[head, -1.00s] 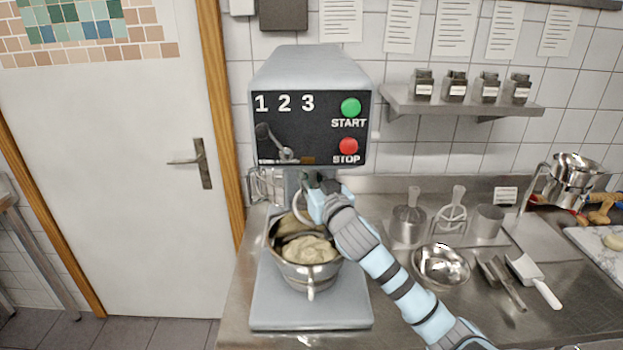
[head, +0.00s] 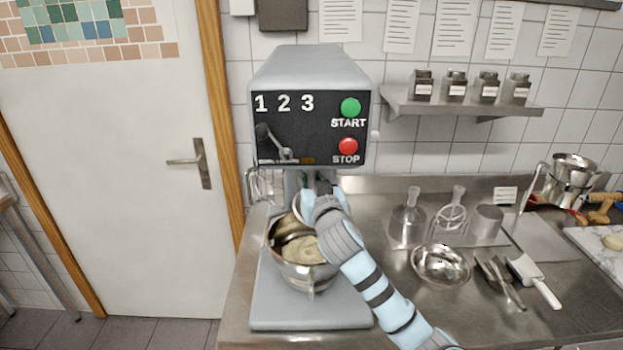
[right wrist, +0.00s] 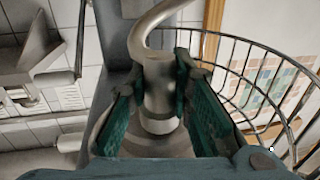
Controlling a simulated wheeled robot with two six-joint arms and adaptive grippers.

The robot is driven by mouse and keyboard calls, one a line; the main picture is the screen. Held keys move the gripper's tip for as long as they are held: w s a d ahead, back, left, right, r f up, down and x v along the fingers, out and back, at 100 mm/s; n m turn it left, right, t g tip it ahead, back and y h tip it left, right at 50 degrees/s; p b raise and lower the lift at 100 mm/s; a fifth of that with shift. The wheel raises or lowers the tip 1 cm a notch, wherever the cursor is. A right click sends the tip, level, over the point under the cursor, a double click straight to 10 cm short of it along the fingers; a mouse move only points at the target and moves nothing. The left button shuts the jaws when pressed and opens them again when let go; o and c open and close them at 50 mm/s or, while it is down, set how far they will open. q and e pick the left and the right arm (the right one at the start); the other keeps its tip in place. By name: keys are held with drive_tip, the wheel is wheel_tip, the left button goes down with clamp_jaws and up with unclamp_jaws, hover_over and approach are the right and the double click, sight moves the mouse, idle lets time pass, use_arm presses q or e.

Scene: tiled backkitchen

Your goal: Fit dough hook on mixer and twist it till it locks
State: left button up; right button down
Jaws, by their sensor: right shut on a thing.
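The grey mixer (head: 312,75) stands on the counter with its control panel facing me. Its steel bowl (head: 303,277) holds pale dough (head: 301,250). My right gripper (head: 308,192) is under the mixer head, above the bowl. In the right wrist view its teal fingers (right wrist: 160,85) are shut on the metal shank of the dough hook (right wrist: 158,95). The hook's curved part runs upward in that view, and a wider round metal part (right wrist: 155,142) lies at the shank's other end. I cannot tell whether the shank is seated. My left gripper is not in view.
A wire guard (right wrist: 270,65) curves close beside my right gripper in the right wrist view. Other attachments (head: 452,215), a steel bowl (head: 441,265) and a white-handled scraper (head: 533,279) lie to the right. A shelf with jars (head: 460,101) is above.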

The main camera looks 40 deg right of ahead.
drive_tip(key=shift+m+g+h, duration=0.5)
drive_tip(key=shift+m+h, duration=0.1)
drive_tip(key=shift+h, duration=0.2)
drive_tip(key=c, duration=1.4)
unclamp_jaws()
drive_tip(key=shift+o, duration=0.2)
